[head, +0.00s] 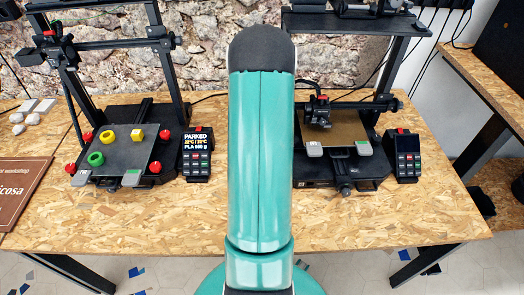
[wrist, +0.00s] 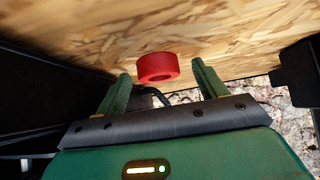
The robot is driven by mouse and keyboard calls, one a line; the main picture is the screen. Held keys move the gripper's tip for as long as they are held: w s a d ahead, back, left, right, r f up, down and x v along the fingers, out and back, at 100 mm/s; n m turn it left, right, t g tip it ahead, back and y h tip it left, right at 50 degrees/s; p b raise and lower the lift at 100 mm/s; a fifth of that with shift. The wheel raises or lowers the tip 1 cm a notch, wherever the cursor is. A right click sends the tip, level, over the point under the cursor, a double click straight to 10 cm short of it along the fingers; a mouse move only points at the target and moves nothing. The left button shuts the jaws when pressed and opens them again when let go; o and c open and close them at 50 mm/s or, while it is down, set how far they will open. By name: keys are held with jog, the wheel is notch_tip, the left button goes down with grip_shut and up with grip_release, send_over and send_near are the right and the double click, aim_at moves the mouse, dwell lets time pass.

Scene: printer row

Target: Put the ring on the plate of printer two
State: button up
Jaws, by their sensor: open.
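A red ring (wrist: 157,67) shows in the wrist view on the pale wood board surface, just beyond and between my fingertips. My gripper (wrist: 161,70) is open, with its two green fingers apart and nothing held. In the head view my arm covers the gripper and the red ring is not visible. The right printer has a bare brown plate (head: 336,131) with its print head above it. I cannot clearly read which printer is number two.
A control box (head: 196,153) reading PARKED stands right of the left printer, and another box (head: 405,155) stands right of the right one. Upright frames rise behind both plates. A brown sign (head: 22,192) lies at far left. The front right of the table (head: 420,215) is clear.

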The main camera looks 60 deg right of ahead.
jog(key=shift+s, duration=0.1)
jog(key=c, duration=1.1)
jog(key=shift+r, duration=0.1)
